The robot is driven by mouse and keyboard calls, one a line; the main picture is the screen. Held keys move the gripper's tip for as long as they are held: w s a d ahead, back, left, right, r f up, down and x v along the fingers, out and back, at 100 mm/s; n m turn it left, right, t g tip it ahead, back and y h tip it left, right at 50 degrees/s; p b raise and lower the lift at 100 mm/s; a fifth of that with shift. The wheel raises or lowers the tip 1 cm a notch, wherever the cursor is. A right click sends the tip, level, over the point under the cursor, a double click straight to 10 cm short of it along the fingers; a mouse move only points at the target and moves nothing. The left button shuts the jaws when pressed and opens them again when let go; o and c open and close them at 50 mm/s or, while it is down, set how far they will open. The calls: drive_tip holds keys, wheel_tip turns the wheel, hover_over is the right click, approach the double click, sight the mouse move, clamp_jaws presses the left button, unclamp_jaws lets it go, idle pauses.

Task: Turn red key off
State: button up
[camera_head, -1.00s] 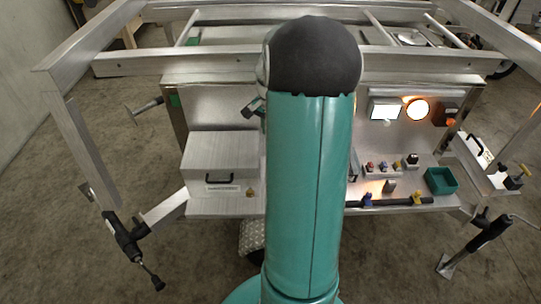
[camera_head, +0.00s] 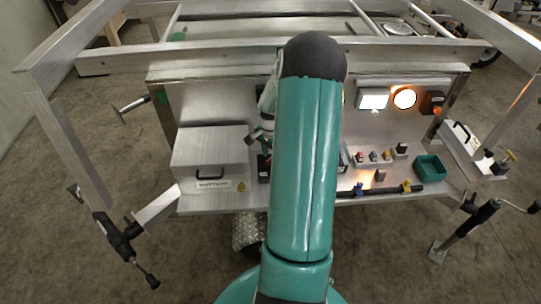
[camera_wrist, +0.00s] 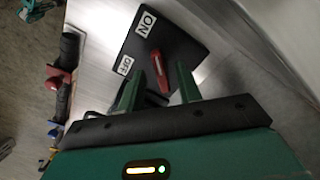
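In the wrist view the red key (camera_wrist: 156,72) sits on a black switch plate (camera_wrist: 175,37) with white "ON" and "OFF" labels. The "ON" label (camera_wrist: 146,22) is near the plate's upper corner, and the "OFF" label (camera_wrist: 124,65) is at the left, close to the key. My gripper (camera_wrist: 160,74) is open, its two green fingers pointing at the plate with the key showing between their tips. I cannot tell whether they touch it. In the head view my arm hides the key, and only part of the wrist shows left of the arm.
In the head view a metal box (camera_head: 212,155) with a black handle stands left on the trailer shelf. Frame bars surround the panel.

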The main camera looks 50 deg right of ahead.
drive_tip(key=shift+f, duration=0.55)
drive_tip(key=shift+c, duration=0.4)
clamp_jaws()
